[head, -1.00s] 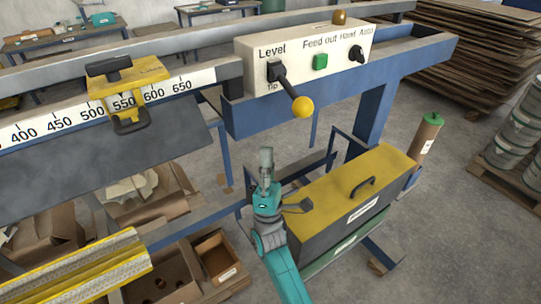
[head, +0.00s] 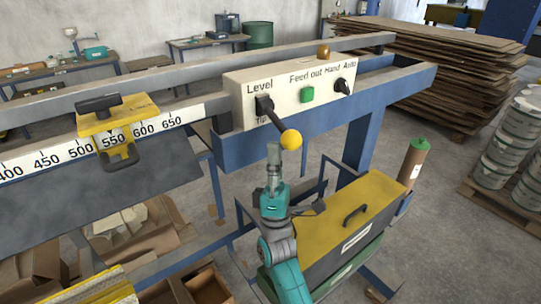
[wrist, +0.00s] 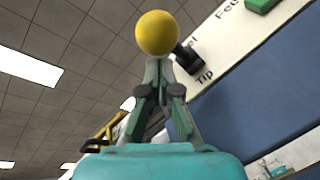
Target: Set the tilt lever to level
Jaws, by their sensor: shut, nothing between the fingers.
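The tilt lever (head: 276,121) is a black arm with a yellow ball knob (head: 291,139) on the white control panel (head: 318,88). It slants down and to the right from its slot, between the "Level" label above and the "Tip" label below. My gripper (head: 273,150) is shut and empty, pointing up just below and left of the knob in the head view. In the wrist view, the yellow knob (wrist: 157,33) appears just beyond my closed fingertips (wrist: 160,66). I cannot tell whether they touch.
A yellow clamp (head: 118,128) sits on the scale at left. A yellow-topped box (head: 350,212) stands below right.

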